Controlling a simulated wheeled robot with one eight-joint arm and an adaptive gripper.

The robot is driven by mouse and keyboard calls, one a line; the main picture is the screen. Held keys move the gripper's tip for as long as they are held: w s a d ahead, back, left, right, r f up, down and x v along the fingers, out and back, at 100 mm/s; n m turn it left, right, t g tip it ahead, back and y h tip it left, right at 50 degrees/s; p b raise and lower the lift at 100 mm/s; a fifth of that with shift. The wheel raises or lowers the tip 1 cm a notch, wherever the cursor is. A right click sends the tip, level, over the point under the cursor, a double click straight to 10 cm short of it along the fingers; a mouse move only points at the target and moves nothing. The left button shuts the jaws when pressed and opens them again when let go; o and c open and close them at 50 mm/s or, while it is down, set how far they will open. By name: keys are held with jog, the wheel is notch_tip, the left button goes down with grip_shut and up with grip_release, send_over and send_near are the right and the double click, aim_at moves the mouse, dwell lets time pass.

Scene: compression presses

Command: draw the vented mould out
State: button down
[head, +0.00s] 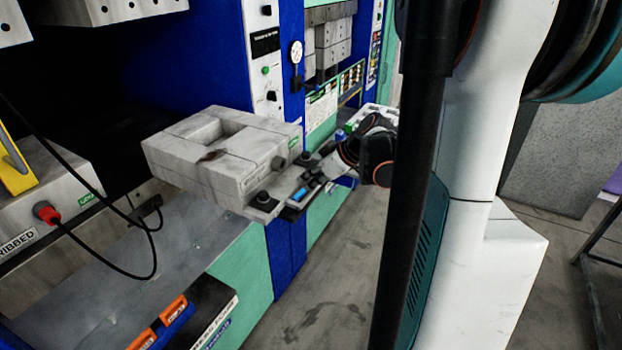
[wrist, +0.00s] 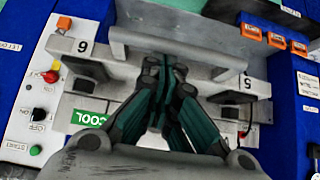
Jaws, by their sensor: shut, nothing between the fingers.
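A pale grey mould block (head: 225,150) with a rectangular opening in its top sticks out in front of the blue press in the head view. It has a small green tag on its side, and its name cannot be read. My gripper (head: 304,186) is at its right front side, by a grey bracket with black knobs; whether it touches cannot be told. In the wrist view, my gripper (wrist: 165,66) has its teal fingers together, with nothing seen between them. It lies over a grey face with a green COOL label (wrist: 89,118), between the marks 6 and 5.
A grey block labelled RIBBED (head: 50,190) with a red plug and black cable sits at left. A grey shelf (head: 190,240) lies below the mould block. Orange parts (wrist: 275,40) and a button panel (wrist: 38,115) flank the wrist view. Open floor (head: 335,290) lies in front.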

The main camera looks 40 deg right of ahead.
jog(key=shift+s, duration=0.1)
jog(key=s, duration=0.1)
jog(key=s+d, duration=0.1)
jog(key=s, duration=0.1)
jog(key=shift+s+d, duration=0.1)
jog(key=shift+s, duration=0.15)
jog(key=shift+f, duration=0.1)
